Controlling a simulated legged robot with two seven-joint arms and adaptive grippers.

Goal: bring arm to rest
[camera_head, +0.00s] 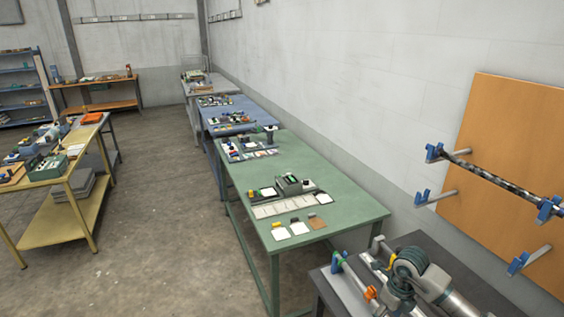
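Grey rounded joints with teal bands (411,262) show at the bottom right, over a dark table. They look like links of an arm, but I cannot tell for certain that it is mine. No gripper fingers can be made out there. My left gripper and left arm are not in the picture. Beside the grey and teal joints are a pale bar with a blue end piece (338,261) and a small orange part (370,292).
The dark table (410,240) stands at bottom right. An orange-brown wall panel (505,140) has blue brackets (435,153) carrying a dark patterned rod (490,178). A green table (350,205) holds small devices and cards. A yellow bench (60,225) stands left. Grey floor (165,220) between is clear.

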